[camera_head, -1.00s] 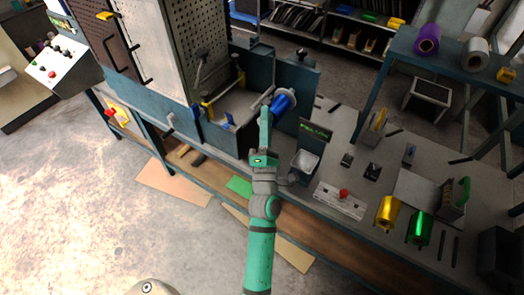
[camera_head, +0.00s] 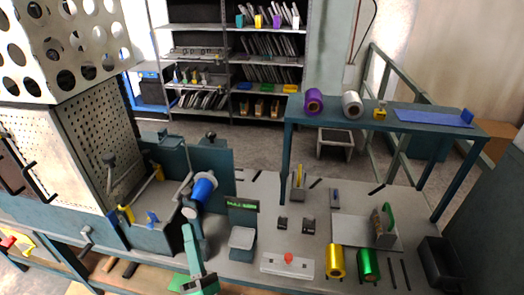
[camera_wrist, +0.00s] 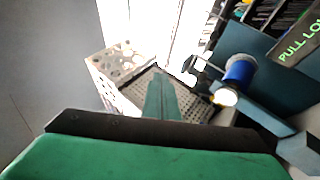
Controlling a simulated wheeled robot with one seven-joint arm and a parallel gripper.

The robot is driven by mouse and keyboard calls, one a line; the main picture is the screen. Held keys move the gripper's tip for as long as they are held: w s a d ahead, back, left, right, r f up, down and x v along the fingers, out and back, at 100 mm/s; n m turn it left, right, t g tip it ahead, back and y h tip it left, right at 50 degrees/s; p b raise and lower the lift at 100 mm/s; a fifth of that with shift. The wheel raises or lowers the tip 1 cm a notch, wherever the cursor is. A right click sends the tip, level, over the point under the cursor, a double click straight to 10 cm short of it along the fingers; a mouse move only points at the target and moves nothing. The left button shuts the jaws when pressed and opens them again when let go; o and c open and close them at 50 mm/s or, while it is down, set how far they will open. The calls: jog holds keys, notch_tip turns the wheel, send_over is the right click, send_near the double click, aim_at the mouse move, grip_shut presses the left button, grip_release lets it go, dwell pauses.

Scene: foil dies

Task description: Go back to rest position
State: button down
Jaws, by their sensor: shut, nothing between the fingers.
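My gripper (camera_head: 188,236) is green and shows at the bottom of the head view, left of centre, pointing up toward the machine. It is shut and empty. In the wrist view its narrow green fingers (camera_wrist: 161,98) stand together in the middle. A blue foil roll (camera_head: 203,187) sits on the machine's spindle just beyond the gripper tip, and a small gap seems to show between them. The blue roll also shows in the wrist view (camera_wrist: 240,71), right of the fingers. Most of my arm is out of the head view.
A perforated machine guard (camera_head: 80,140) stands at left. The workbench (camera_head: 315,215) holds a red button box (camera_head: 288,264), a yellow roll (camera_head: 336,262) and a green roll (camera_head: 368,265). A raised shelf (camera_head: 340,117) carries purple and white rolls. Storage racks (camera_head: 220,60) stand behind.

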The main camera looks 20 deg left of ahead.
jog(key=s+d+f+m+h, duration=0.4)
jog(key=d+f+m+h, duration=0.1)
jog(key=d+f+m, duration=0.3)
jog(key=s+d+f+m+h, duration=0.4)
jog(key=d+f+m, duration=0.2)
jog(key=d+m, duration=0.3)
jog(key=s+d+f+m+g+h, duration=0.1)
jog(key=s+d+f+m+h, duration=0.2)
jog(key=s+d+m, duration=0.3)
jog(key=s+d+f+m+g+h, duration=0.2)
jog(key=s+d+m, duration=0.4)
jog(key=s, duration=0.3)
jog(key=shift+d+f+h, duration=0.45)
jog(key=shift+f+h, duration=0.15)
jog(key=shift+f, duration=0.05)
